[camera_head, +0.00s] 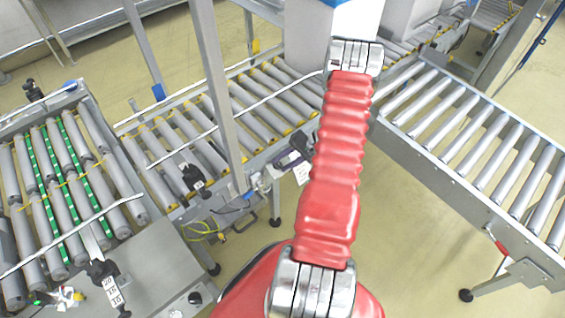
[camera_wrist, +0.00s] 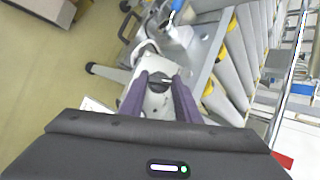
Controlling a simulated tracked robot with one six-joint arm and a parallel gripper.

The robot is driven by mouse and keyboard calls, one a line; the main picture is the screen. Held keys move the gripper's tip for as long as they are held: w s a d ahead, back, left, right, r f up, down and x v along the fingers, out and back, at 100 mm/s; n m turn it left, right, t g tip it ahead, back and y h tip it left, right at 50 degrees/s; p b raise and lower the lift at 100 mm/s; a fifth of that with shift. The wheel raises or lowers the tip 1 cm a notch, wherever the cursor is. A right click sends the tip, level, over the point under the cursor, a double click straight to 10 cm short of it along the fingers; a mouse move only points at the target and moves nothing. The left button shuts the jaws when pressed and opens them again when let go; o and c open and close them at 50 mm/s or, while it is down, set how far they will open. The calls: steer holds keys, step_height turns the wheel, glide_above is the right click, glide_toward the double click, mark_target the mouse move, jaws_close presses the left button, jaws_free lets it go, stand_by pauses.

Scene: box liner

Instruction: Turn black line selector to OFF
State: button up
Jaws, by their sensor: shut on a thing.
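My gripper (camera_wrist: 160,82) shows in the wrist view as two purple fingers, close together at a pale control box (camera_wrist: 152,64) on the conveyor's side. The fingers are shut on a small dark part between their tips, at the box's face. It is in the place of the black line selector, but its pointer and any OFF marking are too small or hidden to read. In the head view my gripper (camera_head: 289,158) is partly seen to the left of my red arm, beside the conveyor's end; my arm hides most of the box there.
A roller conveyor (camera_head: 165,140) with yellow edge pieces runs behind my gripper. Another roller conveyor (camera_head: 480,130) stands at right. A roller table (camera_head: 50,190) with green strips stands at left. A grey post (camera_head: 213,85) rises near my gripper. Open floor (camera_head: 415,250) lies at lower right.

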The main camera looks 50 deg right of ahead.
steer(key=shift+s+f+m+t, duration=0.1)
steer(key=shift+m+t, duration=0.3)
steer(key=shift+m, duration=0.35)
steer(key=shift+s+f+m+t, duration=0.1)
steer(key=shift+m+t, duration=0.3)
steer(key=shift+m, duration=0.35)
steer(key=o, duration=0.9)
steer(key=shift+o, duration=0.7)
steer(key=shift+r, duration=0.1)
steer(key=shift+w, duration=0.1)
steer(key=shift+r, duration=0.1)
